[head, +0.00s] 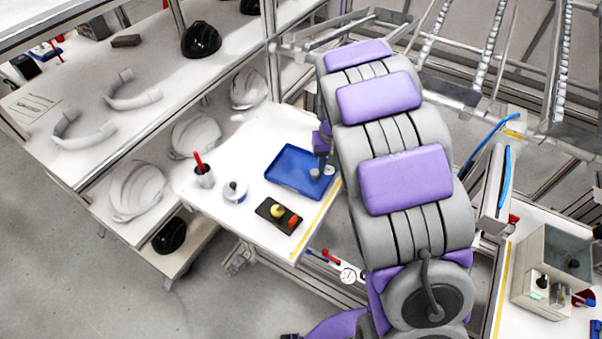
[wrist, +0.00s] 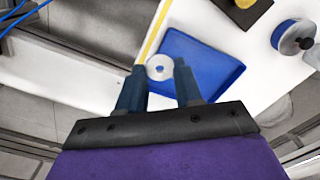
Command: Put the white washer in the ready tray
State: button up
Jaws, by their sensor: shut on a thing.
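The white washer (wrist: 160,67) is a flat disc with a hole, held between my fingertips in the wrist view. In the head view the washer (head: 329,169) shows as a small pale disc at the tray's right end. My gripper (wrist: 160,80) is shut on it; in the head view my gripper (head: 322,165) is partly hidden by my arm. The blue tray (wrist: 222,82) lies under and beside the washer, which overlaps one edge of it in the wrist view. The tray (head: 290,160) looks empty in the head view. The gap between washer and tray is unclear.
On the white table, a dark plate (head: 279,215) bears yellow and red pieces. A blue-and-white round item (head: 236,191) and a cup with a red tool (head: 204,176) stand to its left. Shelves with helmet shells (head: 137,191) are at left, metal rails (head: 486,60) behind.

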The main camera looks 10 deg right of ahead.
aim_at(291, 167)
jog(key=j+z, duration=0.2)
jog(key=z, duration=0.25)
jog(key=i+j+z, duration=0.1)
jog(key=z, duration=0.35)
jog(key=j+z, duration=0.3)
jog(key=z, duration=0.15)
jog(key=j+z, duration=0.1)
jog(key=j, duration=0.35)
jog(key=k+j+z, duration=0.1)
jog(key=j, duration=0.35)
jog(key=k+j+z, duration=0.1)
jog(key=j, duration=0.3)
jog(key=k+j+z, duration=0.1)
jog(key=j, duration=0.35)
